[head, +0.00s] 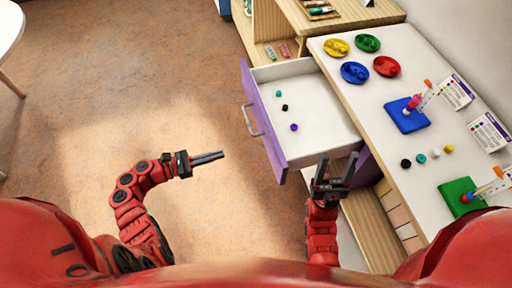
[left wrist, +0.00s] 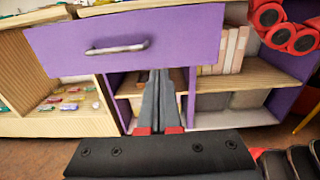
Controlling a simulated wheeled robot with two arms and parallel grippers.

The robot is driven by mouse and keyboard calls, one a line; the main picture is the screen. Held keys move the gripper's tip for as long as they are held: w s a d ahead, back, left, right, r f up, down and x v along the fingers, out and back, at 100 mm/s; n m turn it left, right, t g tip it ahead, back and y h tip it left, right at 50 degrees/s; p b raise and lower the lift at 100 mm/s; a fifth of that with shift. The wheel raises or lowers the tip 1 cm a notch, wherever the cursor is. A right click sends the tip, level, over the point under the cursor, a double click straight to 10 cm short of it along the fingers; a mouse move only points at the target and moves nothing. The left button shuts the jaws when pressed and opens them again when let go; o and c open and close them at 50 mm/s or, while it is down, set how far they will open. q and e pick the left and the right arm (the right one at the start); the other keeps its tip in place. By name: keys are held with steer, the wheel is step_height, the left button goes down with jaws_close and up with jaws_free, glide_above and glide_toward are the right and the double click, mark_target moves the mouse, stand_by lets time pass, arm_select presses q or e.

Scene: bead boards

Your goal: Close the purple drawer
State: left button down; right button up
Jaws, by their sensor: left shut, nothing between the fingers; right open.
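The purple drawer (head: 262,120) stands pulled out from the white-topped cabinet in the head view, its white inside holding a few small beads. Its purple front with a silver handle (head: 251,120) also shows in the left wrist view (left wrist: 185,38), across the top. My left gripper (head: 222,155) is shut and empty, to the left of the drawer front and apart from it. My right gripper (head: 335,164) is open and empty at the near side of the drawer, by the cabinet edge.
The cabinet top (head: 350,95) carries coloured dishes, a blue board (head: 408,115), a green board (head: 462,198), loose beads and printed cards. Open wooden shelves (head: 375,225) lie below. A white round table (head: 8,28) stands far left. The floor left of the drawer is clear.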

arm_select(q)
glide_toward(267, 142)
steer(key=p+x, duration=0.1)
steer(key=x, duration=0.6)
steer(key=shift+s+f, duration=0.1)
